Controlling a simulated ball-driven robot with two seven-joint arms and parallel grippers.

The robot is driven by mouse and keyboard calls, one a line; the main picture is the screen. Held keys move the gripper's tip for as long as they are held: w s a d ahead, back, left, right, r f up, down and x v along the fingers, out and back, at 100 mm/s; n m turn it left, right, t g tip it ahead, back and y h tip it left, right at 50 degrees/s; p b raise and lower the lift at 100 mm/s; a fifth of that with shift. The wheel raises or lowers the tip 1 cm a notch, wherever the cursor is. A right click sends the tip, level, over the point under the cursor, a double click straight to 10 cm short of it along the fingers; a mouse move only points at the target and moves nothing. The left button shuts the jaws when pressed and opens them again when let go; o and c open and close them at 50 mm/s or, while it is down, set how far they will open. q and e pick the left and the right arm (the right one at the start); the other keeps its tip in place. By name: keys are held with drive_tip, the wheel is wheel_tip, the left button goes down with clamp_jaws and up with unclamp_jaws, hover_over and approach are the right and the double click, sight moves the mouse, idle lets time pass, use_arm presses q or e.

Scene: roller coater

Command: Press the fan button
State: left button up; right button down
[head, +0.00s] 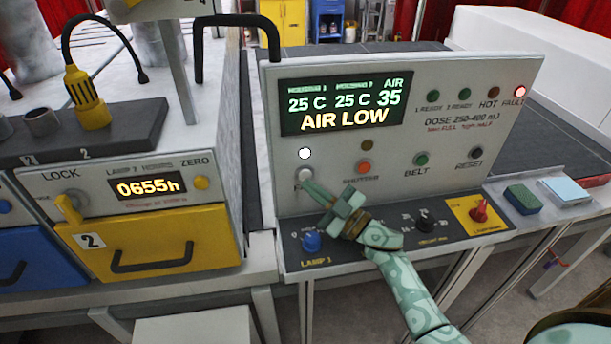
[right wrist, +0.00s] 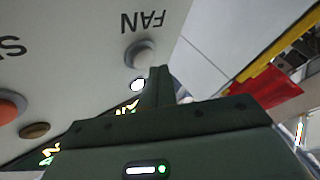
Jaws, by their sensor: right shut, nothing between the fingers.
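The fan button (head: 304,173) is a pale grey round knob at the lower left of the upright control panel (head: 350,190). Its FAN label is partly hidden by my gripper in the head view. In the right wrist view the fan button (right wrist: 140,54) shows below the upside-down FAN label. My right gripper (head: 312,188) is shut and empty, its tips pointing at the button's lower right edge. In the right wrist view the fingertips (right wrist: 158,74) are right beside the button; I cannot tell whether they touch it. My left gripper is not in view.
A white lamp (head: 305,153) glows above the fan button. The display (head: 342,104) reads AIR LOW and AIR 35. The red fault lamp (head: 519,92) is lit. A blue knob (head: 311,242), black knob (head: 424,223) and red switch (head: 479,209) stand on the ledge below.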

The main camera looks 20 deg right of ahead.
drive_tip(key=shift+w, duration=0.1)
idle(0.4)
drive_tip(key=shift+w+d, duration=0.1)
drive_tip(key=shift+w, duration=0.2)
drive_tip(key=shift+w+d, duration=0.1)
drive_tip(key=shift+w, duration=0.3)
idle(0.6)
drive_tip(key=shift+s, duration=0.1)
drive_tip(key=shift+s+a+p, duration=0.2)
drive_tip(key=shift+s+p, duration=0.15)
drive_tip(key=shift+s, duration=0.4)
drive_tip(key=s+p, duration=0.1)
drive_tip(key=s, duration=0.1)
drive_tip(key=s+a+p, duration=0.1)
drive_tip(key=s, duration=0.1)
drive_tip(key=shift+s+a, duration=0.15)
drive_tip(key=shift+s, duration=0.25)
